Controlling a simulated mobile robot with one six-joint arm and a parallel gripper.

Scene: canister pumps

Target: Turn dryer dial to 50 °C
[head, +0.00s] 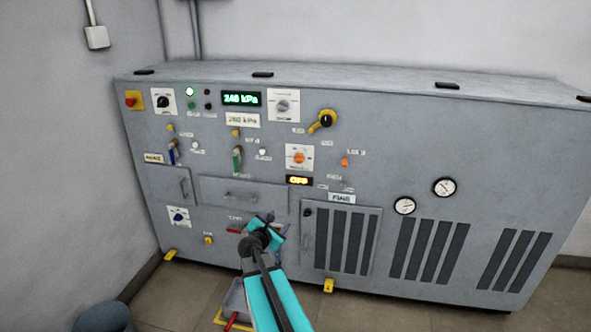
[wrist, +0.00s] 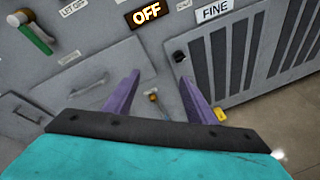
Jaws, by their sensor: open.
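An orange dial (head: 299,157) on a white plate sits on the grey machine front, above a small display (head: 299,180) that reads OFF in the wrist view (wrist: 146,13). It looks like the dryer dial, but its scale is too small to read. The dial itself is outside the wrist view. My gripper (wrist: 160,78) is open and empty, with its two purple fingers apart. In the head view it is below the OFF display, in front of the lower panel, and touches no dial that I can see.
A grey dial (head: 283,105) sits above, beside a green display (head: 241,99) reading 240 kPa. A yellow-and-black handle (head: 323,121) is up and right of the orange dial. A bin (head: 103,318) stands on the floor.

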